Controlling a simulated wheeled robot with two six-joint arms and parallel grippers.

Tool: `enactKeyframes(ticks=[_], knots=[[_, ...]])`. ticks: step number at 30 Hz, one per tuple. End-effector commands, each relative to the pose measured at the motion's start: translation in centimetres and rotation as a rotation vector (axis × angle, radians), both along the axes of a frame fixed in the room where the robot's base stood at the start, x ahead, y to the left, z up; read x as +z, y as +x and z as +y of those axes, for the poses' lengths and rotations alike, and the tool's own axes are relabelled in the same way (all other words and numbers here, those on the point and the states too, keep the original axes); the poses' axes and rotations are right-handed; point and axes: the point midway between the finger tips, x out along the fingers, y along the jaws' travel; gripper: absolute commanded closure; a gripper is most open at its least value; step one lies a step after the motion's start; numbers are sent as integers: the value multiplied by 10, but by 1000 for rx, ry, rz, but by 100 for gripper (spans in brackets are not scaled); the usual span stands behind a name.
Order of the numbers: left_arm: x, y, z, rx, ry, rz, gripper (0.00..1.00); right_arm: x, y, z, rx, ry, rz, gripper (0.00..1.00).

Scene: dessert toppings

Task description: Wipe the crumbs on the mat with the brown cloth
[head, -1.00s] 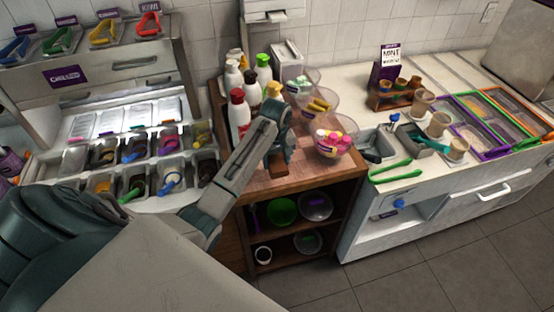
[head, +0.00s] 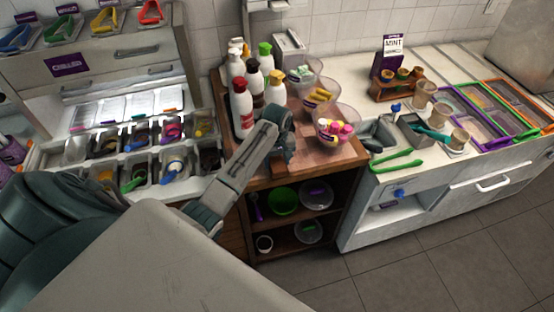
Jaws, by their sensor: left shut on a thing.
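My left gripper (head: 286,158) is low over the wooden counter top, between the bottles and the candy bowl. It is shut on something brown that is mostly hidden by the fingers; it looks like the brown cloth. A reddish-brown mat (head: 314,166) seems to lie on the counter beside and around the gripper. Its edges are hard to tell from the wood, and crumbs are too small to make out. My right gripper is not in view.
Several sauce bottles (head: 242,108) stand close behind and left of the gripper. A clear bowl of colourful candies (head: 335,128) stands to its right. A green pair of tongs (head: 397,161) lies on the white counter. Topping bins (head: 135,160) are at left.

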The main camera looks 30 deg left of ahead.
Motion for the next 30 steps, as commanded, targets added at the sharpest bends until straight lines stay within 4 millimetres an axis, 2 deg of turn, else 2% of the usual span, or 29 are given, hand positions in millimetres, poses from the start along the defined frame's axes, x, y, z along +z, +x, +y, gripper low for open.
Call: enactKeyframes(ticks=[11,30], knots=[[-1,0,0,0,0,0,64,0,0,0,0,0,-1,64],[-14,0,0,0,0,0,64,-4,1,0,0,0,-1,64]])
